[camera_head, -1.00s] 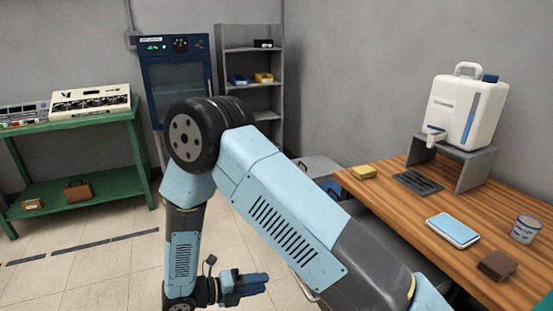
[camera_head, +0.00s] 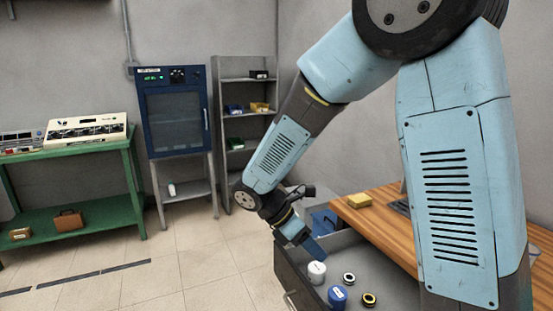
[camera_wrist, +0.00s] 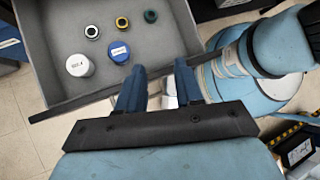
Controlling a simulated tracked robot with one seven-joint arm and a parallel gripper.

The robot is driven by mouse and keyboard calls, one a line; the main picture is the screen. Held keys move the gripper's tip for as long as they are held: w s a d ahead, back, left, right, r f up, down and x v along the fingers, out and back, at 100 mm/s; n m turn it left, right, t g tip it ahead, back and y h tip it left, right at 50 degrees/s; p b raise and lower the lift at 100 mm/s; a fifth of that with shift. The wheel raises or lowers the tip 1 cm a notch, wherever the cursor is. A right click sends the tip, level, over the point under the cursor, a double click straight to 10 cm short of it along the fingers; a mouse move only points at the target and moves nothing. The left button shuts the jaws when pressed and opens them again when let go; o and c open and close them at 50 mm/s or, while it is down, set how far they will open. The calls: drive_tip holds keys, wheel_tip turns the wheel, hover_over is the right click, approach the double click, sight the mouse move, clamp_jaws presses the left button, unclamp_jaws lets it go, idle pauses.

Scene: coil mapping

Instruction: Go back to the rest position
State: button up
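My gripper (camera_head: 313,247) hangs at the end of my bent arm, by the edge of an open grey drawer (camera_head: 390,270) under the wooden table. In the wrist view, the two blue fingers of my gripper (camera_wrist: 158,76) stand apart with nothing held between them. The drawer (camera_wrist: 45,35) holds a white jar (camera_wrist: 79,66), a blue jar (camera_wrist: 120,52) and three small rings: a white one (camera_wrist: 92,32), a yellow one (camera_wrist: 122,22) and a green one (camera_wrist: 151,16). My arm covers part of the table in the head view.
The wooden table (camera_head: 378,224) is at the right with a yellow sponge-like block (camera_head: 358,200) on it. A blue cabinet (camera_head: 175,110), a grey shelf (camera_head: 248,130) and a green bench (camera_head: 75,150) stand along the back. The floor at the left is open.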

drive_tip(key=s+d+r+m+t+y, duration=0.3)
drive_tip(key=s+d+r+m, duration=0.3)
drive_tip(key=m, duration=0.4)
drive_tip(key=s+d+r+m+t+y, duration=0.3)
drive_tip(key=s+d+r+m+y, duration=0.2)
drive_tip(key=d+r+m, duration=0.3)
wheel_tip(320, 180, up, 4)
drive_tip(key=s+m, duration=0.1)
drive_tip(key=m, duration=0.2)
drive_tip(key=shift+s+d+f+m+t, duration=0.25)
drive_tip(key=shift+s+d+m+t, duration=0.05)
drive_tip(key=shift+d, duration=0.1)
